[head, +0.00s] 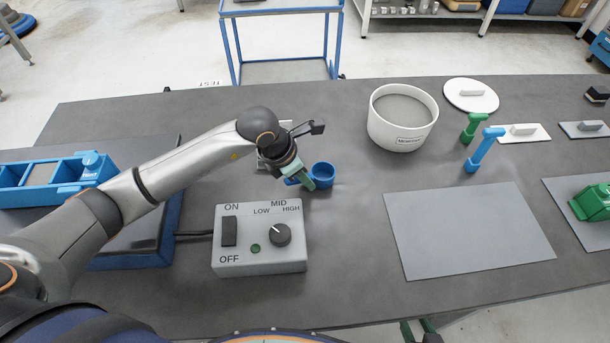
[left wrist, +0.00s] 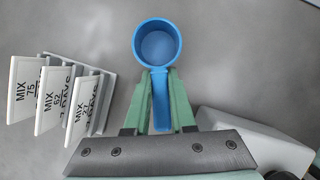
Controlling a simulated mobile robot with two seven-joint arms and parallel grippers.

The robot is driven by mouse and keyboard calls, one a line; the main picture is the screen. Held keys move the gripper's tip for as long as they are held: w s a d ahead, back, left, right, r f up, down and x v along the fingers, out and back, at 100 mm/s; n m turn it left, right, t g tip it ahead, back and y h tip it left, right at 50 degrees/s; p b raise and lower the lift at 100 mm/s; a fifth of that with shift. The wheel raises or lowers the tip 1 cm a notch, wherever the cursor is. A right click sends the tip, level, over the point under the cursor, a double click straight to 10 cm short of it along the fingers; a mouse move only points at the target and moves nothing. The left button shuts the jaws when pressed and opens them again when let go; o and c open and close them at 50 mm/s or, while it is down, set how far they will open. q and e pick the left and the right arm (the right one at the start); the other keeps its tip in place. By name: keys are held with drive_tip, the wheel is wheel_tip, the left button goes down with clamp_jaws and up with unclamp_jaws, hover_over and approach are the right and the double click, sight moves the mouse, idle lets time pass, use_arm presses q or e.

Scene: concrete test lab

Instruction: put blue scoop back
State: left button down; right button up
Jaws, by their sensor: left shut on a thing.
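The blue scoop (head: 321,175) has a round cup and a straight handle. In the left wrist view the scoop (left wrist: 157,45) has its open cup facing the camera, beyond the fingertips. My left gripper (head: 308,183) is shut on the handle, which lies between its pale green fingers (left wrist: 160,88). The scoop is over or on the dark table behind the control box; I cannot tell if it touches. A blue upright post (head: 484,148) with a bent top stands to the right, beside a similar green post (head: 473,127). My right gripper is not seen.
The control box (head: 259,254) is just in front of the scoop. A white tub (head: 402,118) of grey material stands behind right. A card rack (left wrist: 75,95) is close left of my gripper in the wrist view. A grey mat (head: 468,230) lies bare at right.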

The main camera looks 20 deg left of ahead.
use_arm(q)
drive_tip(key=shift+f, duration=0.15)
drive_tip(key=c, duration=0.8)
unclamp_jaws()
drive_tip(key=shift+o, duration=0.2)
drive_tip(key=shift+a+r, duration=0.1)
drive_tip(key=shift+r, duration=0.3)
drive_tip(key=v, duration=1.1)
drive_tip(key=shift+s+r+b, duration=0.15)
drive_tip(key=shift+r+b, duration=0.15)
drive_tip(key=shift+b, duration=0.1)
